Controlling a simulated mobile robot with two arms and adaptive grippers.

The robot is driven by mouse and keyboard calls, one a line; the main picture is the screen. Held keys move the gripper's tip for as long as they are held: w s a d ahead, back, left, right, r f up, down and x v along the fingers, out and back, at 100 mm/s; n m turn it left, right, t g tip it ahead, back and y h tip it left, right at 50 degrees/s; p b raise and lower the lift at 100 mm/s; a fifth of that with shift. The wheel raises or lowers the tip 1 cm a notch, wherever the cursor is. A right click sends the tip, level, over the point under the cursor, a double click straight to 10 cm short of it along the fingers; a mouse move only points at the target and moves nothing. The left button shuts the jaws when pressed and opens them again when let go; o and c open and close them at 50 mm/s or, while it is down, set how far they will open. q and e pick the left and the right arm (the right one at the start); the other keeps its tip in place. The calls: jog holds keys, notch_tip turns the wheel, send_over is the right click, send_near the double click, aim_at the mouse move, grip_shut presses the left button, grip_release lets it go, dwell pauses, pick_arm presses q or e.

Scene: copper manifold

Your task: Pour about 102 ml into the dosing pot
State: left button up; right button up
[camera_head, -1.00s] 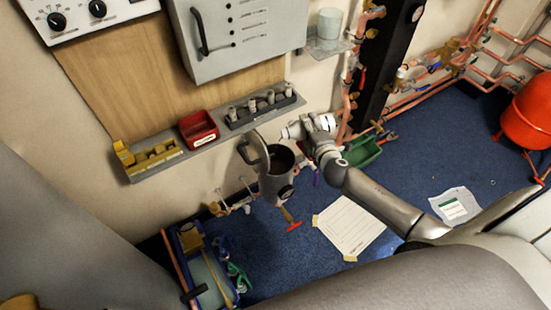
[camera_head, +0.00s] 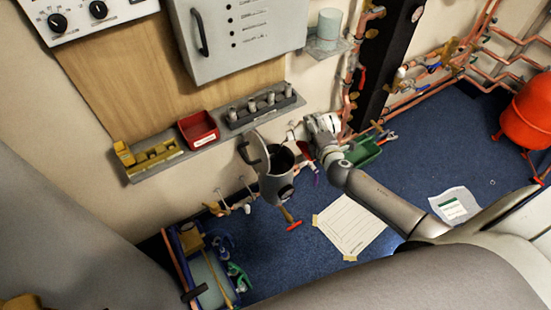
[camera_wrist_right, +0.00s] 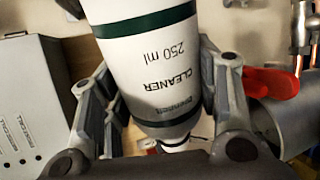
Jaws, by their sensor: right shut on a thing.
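The dosing pot (camera_head: 276,187) appears to be the grey, open-topped vessel below the wall shelf in the head view; its mouth is dark inside. My right gripper (camera_head: 318,130) is just up and right of the pot's mouth. In the right wrist view the fingers (camera_wrist_right: 160,100) are shut around a white cleaner bottle (camera_wrist_right: 157,58) with dark green bands, marked 250 ml. The bottle's narrow end points to the bottom of that view. Its exact tilt, and whether liquid is running out, I cannot tell. My left gripper is not visible.
A shelf with a red bin (camera_head: 199,130) and a grey rack (camera_head: 262,108) is above the pot. Copper pipes (camera_head: 352,80) and a green container (camera_head: 363,151) are close to the right gripper. A red handle (camera_wrist_right: 271,82) is beside the fingers in the wrist view.

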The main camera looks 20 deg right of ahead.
jog(key=shift+d, duration=0.4)
jog(key=shift+a+f+n+h, duration=0.1)
jog(key=shift+f+n+h, duration=0.1)
jog(key=shift+n+h, duration=0.35)
dwell(0.5)
